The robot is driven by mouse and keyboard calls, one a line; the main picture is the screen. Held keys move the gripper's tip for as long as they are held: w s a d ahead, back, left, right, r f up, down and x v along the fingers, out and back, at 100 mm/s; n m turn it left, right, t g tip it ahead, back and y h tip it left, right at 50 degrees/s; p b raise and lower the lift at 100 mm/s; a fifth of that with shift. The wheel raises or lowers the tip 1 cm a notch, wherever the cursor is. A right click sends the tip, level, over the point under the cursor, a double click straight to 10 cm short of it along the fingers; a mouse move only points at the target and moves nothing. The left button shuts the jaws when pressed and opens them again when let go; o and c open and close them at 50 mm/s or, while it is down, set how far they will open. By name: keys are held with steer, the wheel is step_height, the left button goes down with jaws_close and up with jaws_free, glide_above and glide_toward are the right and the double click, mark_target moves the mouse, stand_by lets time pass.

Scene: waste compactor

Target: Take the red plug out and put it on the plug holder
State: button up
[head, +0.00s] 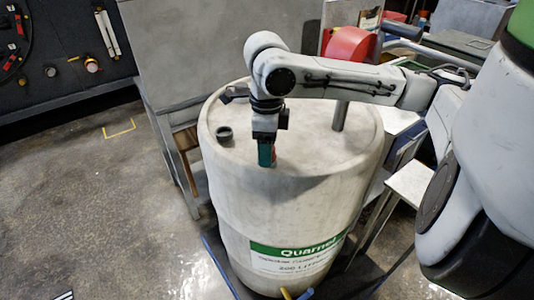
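My gripper (267,164) points straight down over the front part of the top of a pale drum (315,205). Its teal fingertips are close to the lid, and a small red patch shows at their right side. I cannot tell whether this red is the plug or part of the gripper, or whether the fingers are open or shut. A dark round fitting (224,133) is on the lid to the left of my gripper; I cannot tell whether it is open or capped. I cannot make out the plug holder for certain.
A grey pipe (340,115) stands up from the lid at the right. A large red rounded part (348,46) and grey machinery lie behind the drum. A grey metal panel (195,55) stands at the back left. The floor (90,210) at the left is clear.

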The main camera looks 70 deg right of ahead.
steer(key=shift+o, duration=0.7)
steer(key=shift+c, duration=0.4)
steer(key=m+p, duration=0.1)
steer(key=m, duration=0.3)
steer(key=shift+m, duration=0.3)
steer(key=m+p, duration=0.1)
steer(key=m, duration=0.4)
steer(key=shift+m, duration=0.3)
steer(key=m+p, duration=0.1)
steer(key=m, duration=0.3)
steer(key=shift+r+m, duration=0.1)
steer(key=shift+m, duration=0.2)
steer(key=m+p, duration=0.2)
steer(key=m, duration=0.3)
steer(key=shift+m, duration=0.4)
